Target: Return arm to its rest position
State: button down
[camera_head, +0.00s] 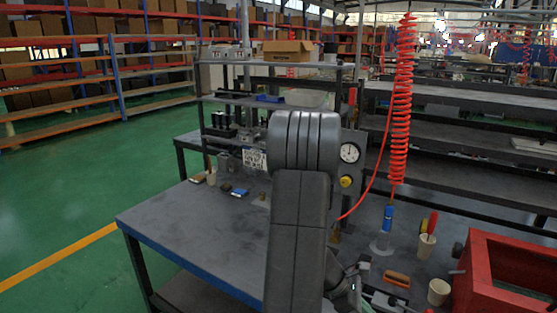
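My arm's dark grey links stand upright in the middle of the head view and hide part of the bench. The end of my arm, with my gripper (367,287), shows only in part low in the picture, just right of the links. Its fingers are small and mixed with the clutter behind, so I cannot tell whether they are open or shut, or whether they hold anything. Small metal blocks (224,161) stand at the back of the bench, left of my arm.
The dark workbench (180,215) is mostly clear at left. A red open box (500,275), a cream cup (438,291) and an orange-brown item (397,279) sit at right. A red coiled hose (402,100) hangs above. A shelf with a cardboard box (287,51) stands behind.

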jog(key=shift+s+a, duration=0.15)
jog(key=shift+a, duration=1.3)
jog(key=shift+w+a+r, duration=0.2)
jog(key=shift+w+a, duration=0.05)
jog(key=shift+a+r, duration=0.2)
jog(key=shift+a, duration=0.1)
